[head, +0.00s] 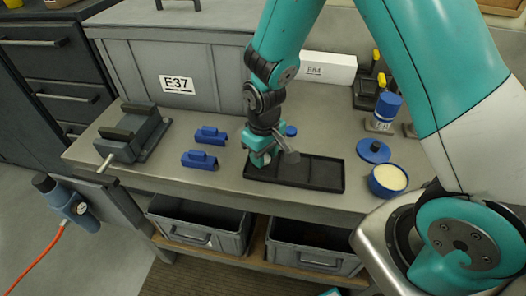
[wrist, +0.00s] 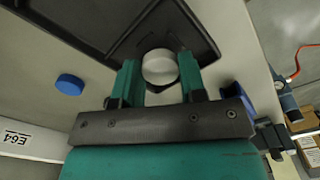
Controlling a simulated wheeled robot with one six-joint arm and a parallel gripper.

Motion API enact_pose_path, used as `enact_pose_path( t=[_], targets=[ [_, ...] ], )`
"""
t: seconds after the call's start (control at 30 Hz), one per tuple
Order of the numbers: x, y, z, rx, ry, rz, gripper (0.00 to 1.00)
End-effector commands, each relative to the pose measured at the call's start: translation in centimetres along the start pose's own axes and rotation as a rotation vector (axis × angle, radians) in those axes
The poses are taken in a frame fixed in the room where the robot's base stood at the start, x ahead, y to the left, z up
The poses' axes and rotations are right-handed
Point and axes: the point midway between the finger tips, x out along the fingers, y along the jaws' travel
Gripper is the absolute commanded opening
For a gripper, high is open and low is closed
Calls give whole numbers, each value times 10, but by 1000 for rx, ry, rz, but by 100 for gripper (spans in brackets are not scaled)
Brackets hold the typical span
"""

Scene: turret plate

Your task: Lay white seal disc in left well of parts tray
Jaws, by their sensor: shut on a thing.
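The white seal disc (wrist: 160,66) is between the two teal fingers of my gripper (wrist: 157,82) in the wrist view. My gripper is shut on it. The dark parts tray (head: 325,174) lies on the bench in the head view, and its rim shows in the wrist view (wrist: 90,36). My gripper (head: 261,160) is at the tray's left end, over the left well. The disc is hidden in the head view. I cannot tell whether it touches the well floor.
Two blue blocks (head: 199,159) lie left of the tray. A grey vise (head: 133,132) stands further left. A blue lid (head: 373,151) and a blue tub (head: 388,181) are on the right. A blue cap (wrist: 70,84) lies behind the tray.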

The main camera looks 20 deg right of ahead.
Motion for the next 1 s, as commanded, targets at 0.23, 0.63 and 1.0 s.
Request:
enact_pose_path(
  t=[0.23, 0.63, 1.0],
  targets=[
    [0, 0, 0, 0, 0, 0, 16],
    [5, 0, 1, 1, 0, 0, 16],
    [8, 0, 1, 1, 0, 0, 16]
  ],
)
